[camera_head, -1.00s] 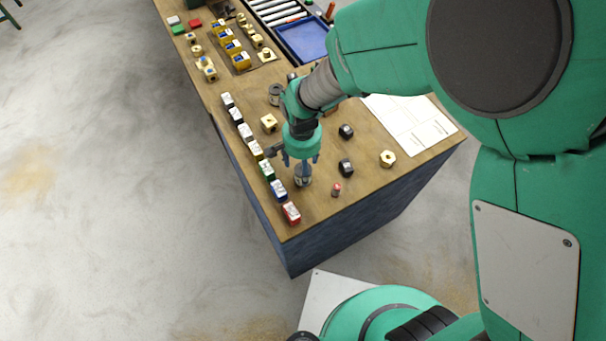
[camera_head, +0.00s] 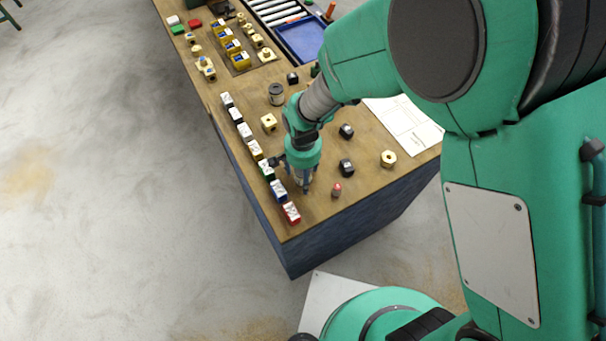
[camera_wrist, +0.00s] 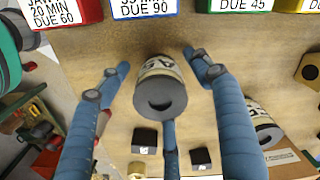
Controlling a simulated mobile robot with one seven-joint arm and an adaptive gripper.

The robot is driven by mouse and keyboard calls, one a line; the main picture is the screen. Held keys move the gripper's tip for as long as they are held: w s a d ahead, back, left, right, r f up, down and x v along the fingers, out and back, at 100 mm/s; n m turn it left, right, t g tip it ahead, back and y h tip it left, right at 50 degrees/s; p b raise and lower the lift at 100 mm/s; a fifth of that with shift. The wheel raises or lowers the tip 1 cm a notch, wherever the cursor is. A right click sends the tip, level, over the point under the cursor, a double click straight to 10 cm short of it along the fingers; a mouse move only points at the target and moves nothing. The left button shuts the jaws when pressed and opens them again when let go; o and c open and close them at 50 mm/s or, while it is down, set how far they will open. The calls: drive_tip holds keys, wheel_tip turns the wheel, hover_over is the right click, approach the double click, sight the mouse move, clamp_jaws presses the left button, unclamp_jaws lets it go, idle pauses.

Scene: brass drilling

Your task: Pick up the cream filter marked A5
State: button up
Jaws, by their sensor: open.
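A grey cylinder with a cream band (camera_wrist: 161,88) stands in the middle of the wrist view. Dark characters on the band are partly turned away; I cannot read them surely as A5. My gripper (camera_wrist: 157,64) is open, its blue fingers spread around this cylinder with visible gaps at the sides. In the head view my gripper (camera_head: 303,186) points down at the bench near the row of labelled boxes and mostly hides the cylinder. A second similar cylinder (camera_wrist: 262,125) shows at the right of the wrist view; a grey cylinder stands farther back in the head view (camera_head: 276,94).
Labelled boxes line the bench's left edge, ending with a red one (camera_head: 291,213). A small red-topped item (camera_head: 337,190), black blocks (camera_head: 346,167) and a brass hex piece (camera_head: 388,158) stand to the right. White sheets (camera_head: 408,122) lie behind them.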

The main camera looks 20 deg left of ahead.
idle(0.5)
drive_tip(key=c, duration=1.3)
drive_tip(key=shift+r, duration=0.1)
drive_tip(key=shift+r, duration=0.8)
wheel_tip(320, 180, up, 2)
drive_tip(key=shift+s+d+p, duration=0.1)
drive_tip(key=shift+s+p, duration=0.05)
drive_tip(key=shift+p, duration=0.3)
drive_tip(key=s+d, duration=0.3)
drive_tip(key=s, duration=0.1)
drive_tip(key=s+d, duration=0.3)
drive_tip(key=s, duration=0.1)
drive_tip(key=s+d+r+p, duration=0.1)
drive_tip(key=s+d, duration=0.2)
drive_tip(key=s, duration=0.1)
drive_tip(key=shift+s+d+r, duration=0.1)
drive_tip(key=shift+s+d, duration=0.05)
drive_tip(key=shift+d, duration=0.15)
